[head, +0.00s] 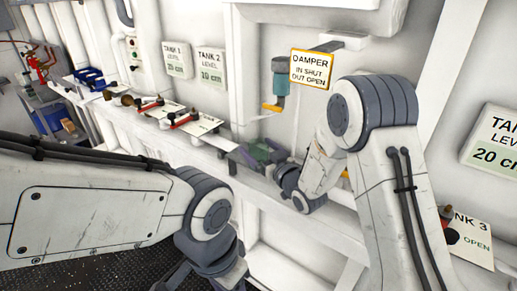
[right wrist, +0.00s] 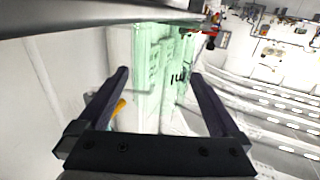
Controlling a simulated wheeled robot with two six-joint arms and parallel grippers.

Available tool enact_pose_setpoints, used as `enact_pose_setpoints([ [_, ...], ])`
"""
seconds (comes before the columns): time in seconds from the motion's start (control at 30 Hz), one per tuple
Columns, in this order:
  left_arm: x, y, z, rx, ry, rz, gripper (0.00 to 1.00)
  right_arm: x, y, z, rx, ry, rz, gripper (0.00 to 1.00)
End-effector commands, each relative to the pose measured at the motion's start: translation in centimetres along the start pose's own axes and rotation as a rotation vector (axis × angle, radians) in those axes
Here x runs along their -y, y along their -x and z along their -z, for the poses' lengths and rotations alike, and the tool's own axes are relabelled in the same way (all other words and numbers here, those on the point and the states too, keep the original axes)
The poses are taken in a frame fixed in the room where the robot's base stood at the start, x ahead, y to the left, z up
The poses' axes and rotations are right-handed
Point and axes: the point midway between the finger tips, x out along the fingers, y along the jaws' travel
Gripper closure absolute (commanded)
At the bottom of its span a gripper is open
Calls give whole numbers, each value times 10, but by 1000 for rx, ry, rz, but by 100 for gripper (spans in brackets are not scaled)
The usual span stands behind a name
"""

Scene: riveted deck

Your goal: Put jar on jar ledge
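A pale green, see-through block with dark marks, which looks like the jar (right wrist: 165,75), stands between and beyond the fingers of my right gripper (right wrist: 160,72) in the right wrist view. The fingers are wide apart, with a gap on the jar's left; contact on its right is unclear. In the head view my right gripper (head: 258,155) is low over the white wall shelf (head: 335,215), with a bit of green between its dark fingers. My left gripper (head: 205,275) is at the bottom edge, its fingertips cut off. I cannot pick out a marked jar ledge.
A teal and orange damper handle (head: 280,85) hangs above my right gripper beside the damper sign (head: 311,69). A blue cart (head: 50,120) stands at far left.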

Motion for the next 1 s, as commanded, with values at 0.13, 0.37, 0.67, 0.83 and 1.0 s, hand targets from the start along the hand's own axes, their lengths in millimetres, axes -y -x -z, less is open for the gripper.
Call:
enact_pose_setpoints([
  [0.13,0,1,0,0,0,0,50,0,0,1,0,0,0,0],
  [0.37,0,-6,0,0,0,0,50,-1,20,0,0,0,-2,0],
  [0.67,2,-31,-2,0,-1,0,50,-1,90,0,-1,0,-4,0],
  [0.83,0,-3,0,-1,-1,0,50,-1,109,6,5,-1,0,0],
  [1.0,0,4,0,-1,0,0,50,0,118,5,2,-1,-1,0],
])
